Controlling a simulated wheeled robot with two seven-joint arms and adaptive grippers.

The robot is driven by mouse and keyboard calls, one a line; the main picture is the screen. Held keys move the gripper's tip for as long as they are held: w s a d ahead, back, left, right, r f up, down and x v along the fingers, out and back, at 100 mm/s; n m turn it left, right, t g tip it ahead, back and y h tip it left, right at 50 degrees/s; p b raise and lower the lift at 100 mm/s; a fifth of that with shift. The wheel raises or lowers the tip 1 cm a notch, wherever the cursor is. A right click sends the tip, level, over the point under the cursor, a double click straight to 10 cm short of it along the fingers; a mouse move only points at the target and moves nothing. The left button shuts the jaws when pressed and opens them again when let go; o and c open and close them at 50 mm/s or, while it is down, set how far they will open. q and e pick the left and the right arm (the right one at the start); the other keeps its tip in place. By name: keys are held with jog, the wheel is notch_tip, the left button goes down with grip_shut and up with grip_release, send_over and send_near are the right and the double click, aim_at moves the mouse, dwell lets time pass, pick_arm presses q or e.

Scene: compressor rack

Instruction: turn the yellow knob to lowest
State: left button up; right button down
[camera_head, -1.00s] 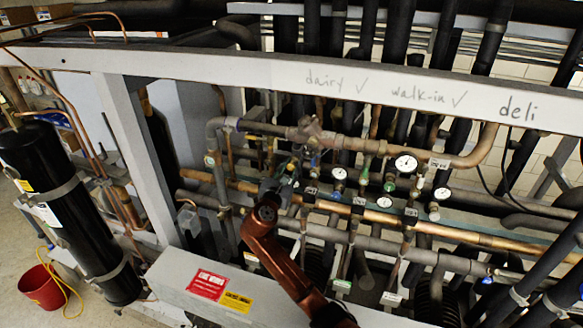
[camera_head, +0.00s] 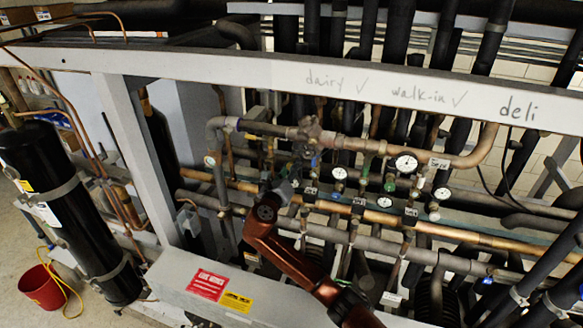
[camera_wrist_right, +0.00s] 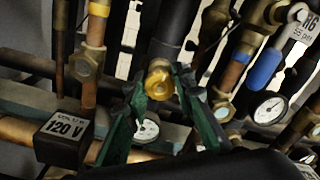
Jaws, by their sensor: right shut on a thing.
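The yellow knob (camera_wrist_right: 158,84) shows near the middle of the right wrist view, at the end of a dark pipe. The two green fingers of my right gripper (camera_wrist_right: 160,80) are closed on it, one on each side. In the head view my right gripper (camera_head: 294,166) reaches in among the pipes left of the gauges. The knob cannot be made out there. My left gripper is not in view.
Pressure gauges (camera_head: 405,163) stand right of my gripper, and one gauge (camera_wrist_right: 270,108) shows in the wrist view with a blue-handled valve (camera_wrist_right: 264,68). A black "120 V" box (camera_wrist_right: 64,137) is at lower left. Pipes crowd the space; a white beam (camera_head: 230,84) crosses above.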

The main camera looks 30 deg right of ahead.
jog(key=shift+f, duration=0.15)
dwell(0.4)
jog(key=c, duration=1.6)
grip_release()
jog(key=v, duration=1.2)
jog(key=shift+w, duration=0.1)
jog(key=shift+a, duration=0.15)
